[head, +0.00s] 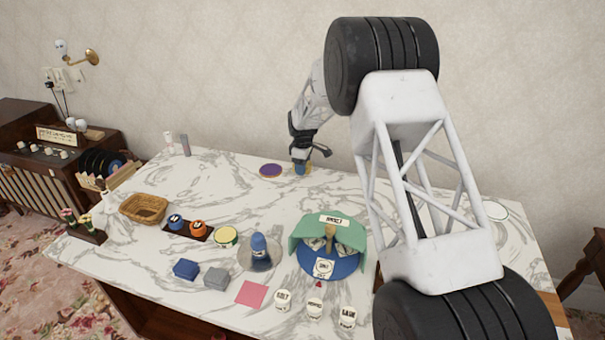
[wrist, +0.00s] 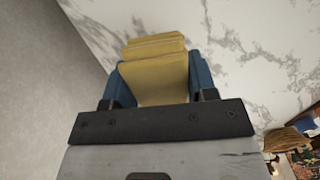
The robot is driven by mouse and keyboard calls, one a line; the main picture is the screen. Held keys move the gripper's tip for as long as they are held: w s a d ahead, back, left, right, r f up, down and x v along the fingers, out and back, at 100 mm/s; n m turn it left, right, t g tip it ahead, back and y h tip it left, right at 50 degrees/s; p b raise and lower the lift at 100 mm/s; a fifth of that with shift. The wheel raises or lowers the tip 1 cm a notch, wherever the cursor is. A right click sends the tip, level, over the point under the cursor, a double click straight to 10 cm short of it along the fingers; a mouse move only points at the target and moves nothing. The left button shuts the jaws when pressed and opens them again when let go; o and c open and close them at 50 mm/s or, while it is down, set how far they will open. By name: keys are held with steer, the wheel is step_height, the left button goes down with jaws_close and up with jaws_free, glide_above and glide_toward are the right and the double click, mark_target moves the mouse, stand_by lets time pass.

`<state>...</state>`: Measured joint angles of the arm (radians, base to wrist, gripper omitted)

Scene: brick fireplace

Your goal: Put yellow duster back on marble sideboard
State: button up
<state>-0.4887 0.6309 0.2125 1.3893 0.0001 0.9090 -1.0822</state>
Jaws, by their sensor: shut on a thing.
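The yellow duster (wrist: 155,70) is between the blue fingers of my gripper (wrist: 155,85) in the wrist view, and the gripper is shut on it. In the head view my gripper (head: 301,168) is at the back of the marble sideboard (head: 230,180), and only a small bit of the yellow duster (head: 309,168) shows beside the fingers. The duster is low, at or just above the marble; I cannot tell whether it touches. The marble top also shows beyond the duster in the wrist view (wrist: 240,45).
A purple-topped disc (head: 271,171) lies just left of my gripper. A wicker basket (head: 144,208), a blue bottle (head: 260,250), a green-draped blue round piece (head: 345,265) and several small blocks and pots stand nearer the front. The wall is close behind. Bare marble lies left of the disc.

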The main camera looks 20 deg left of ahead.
mark_target(302, 178)
steer(key=shift+w, duration=0.1)
stand_by(0.3)
steer(key=shift+f, duration=1.75)
steer(key=shift+f, duration=0.1)
steer(key=o, duration=0.9)
step_height(302, 178, up, 12)
steer(key=shift+r, duration=0.1)
steer(key=shift+r, duration=0.1)
